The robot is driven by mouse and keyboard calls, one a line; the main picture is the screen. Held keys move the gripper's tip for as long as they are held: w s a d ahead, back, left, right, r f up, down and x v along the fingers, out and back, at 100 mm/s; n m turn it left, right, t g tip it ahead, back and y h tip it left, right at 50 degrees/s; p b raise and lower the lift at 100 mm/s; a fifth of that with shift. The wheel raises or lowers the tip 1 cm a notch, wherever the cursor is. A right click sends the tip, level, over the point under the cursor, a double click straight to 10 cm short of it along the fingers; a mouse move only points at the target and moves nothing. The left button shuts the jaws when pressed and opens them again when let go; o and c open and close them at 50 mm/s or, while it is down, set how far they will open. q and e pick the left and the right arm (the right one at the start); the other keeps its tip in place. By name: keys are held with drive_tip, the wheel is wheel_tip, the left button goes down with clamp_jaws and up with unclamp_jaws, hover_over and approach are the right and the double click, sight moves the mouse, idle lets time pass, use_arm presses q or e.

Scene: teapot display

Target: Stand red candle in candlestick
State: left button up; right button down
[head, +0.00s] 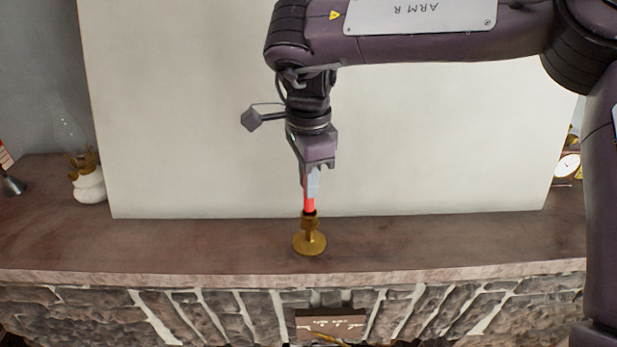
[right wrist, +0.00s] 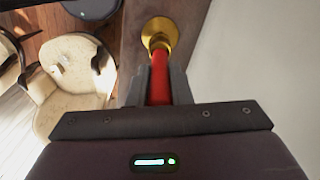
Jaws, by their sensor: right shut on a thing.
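The red candle (head: 309,205) is upright, with its lower end at the mouth of the brass candlestick (head: 310,242). The candlestick stands on the mantel shelf (head: 200,245). My right gripper (head: 312,190) is shut on the candle from above, and its fingers hide the upper part. In the right wrist view the candle (right wrist: 160,78) runs between the fingers (right wrist: 160,90) to the candlestick (right wrist: 160,31). I cannot tell how deep the candle's end sits in the socket. My left gripper is not in view.
A large pale panel (head: 180,110) stands behind the shelf. A white oil lamp with a glass chimney (head: 88,185) is at the left, and a small clock (head: 567,166) is at the right. The shelf around the candlestick is clear.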

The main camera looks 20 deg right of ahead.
sight(308, 208)
drive_tip(key=shift+f, duration=0.6)
idle(1.1)
drive_tip(key=shift+f, duration=0.3)
drive_tip(key=shift+f, duration=0.65)
idle(0.4)
drive_tip(key=c, duration=1.2)
unclamp_jaws()
drive_tip(key=shift+c, duration=0.2)
drive_tip(key=shift+r, duration=0.1)
drive_tip(key=shift+w+r, duration=0.1)
drive_tip(key=shift+r, duration=0.15)
wheel_tip(308, 208, up, 7)
drive_tip(key=shift+r+b, duration=0.1)
drive_tip(key=shift+b, duration=0.65)
